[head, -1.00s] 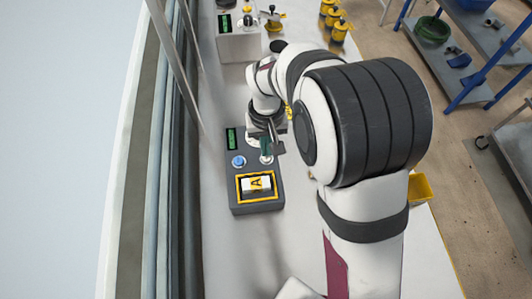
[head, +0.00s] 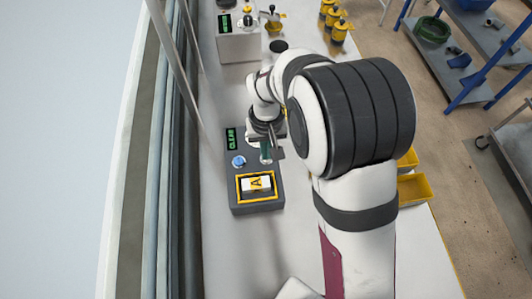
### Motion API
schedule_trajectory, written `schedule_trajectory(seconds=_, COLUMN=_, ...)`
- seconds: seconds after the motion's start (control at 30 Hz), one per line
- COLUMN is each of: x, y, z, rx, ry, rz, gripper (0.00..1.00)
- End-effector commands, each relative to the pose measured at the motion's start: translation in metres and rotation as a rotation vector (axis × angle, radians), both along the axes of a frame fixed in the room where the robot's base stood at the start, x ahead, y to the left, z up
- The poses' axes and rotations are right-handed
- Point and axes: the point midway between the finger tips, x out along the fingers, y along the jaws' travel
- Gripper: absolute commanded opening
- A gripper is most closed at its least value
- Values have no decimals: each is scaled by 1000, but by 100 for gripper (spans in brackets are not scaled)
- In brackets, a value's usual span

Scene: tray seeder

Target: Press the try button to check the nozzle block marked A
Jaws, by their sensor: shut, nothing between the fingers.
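A dark grey test box (head: 243,204) stands on the bench, left of my arm. The block marked A (head: 256,184) lies in its yellow-framed recess, with the letter turned sideways. A blue round button (head: 239,161) is on the box above the recess. A small display (head: 231,139) at the box's upper left reads CLEAR in green. My gripper (head: 267,155) points down over the box's upper right part, right of the blue button, and is shut with nothing held. It covers most of the box surface there. I cannot tell whether its tips touch the box.
A pale second box (head: 239,47) with a display stands farther up the bench. Yellow bins (head: 414,188) lie right of my arm, and yellow-topped containers (head: 340,31) stand at the upper right. The bench left and below the test box is clear.

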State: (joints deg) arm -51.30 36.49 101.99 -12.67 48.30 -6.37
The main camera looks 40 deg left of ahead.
Motion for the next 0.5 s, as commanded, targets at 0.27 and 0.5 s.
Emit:
schedule_trajectory(seconds=0.27, x=0, y=0, z=5, rx=0, ry=0, rz=-1, gripper=0)
schedule_trajectory(seconds=0.5, x=0, y=1, z=32, rx=2, ry=-2, rz=0, gripper=0)
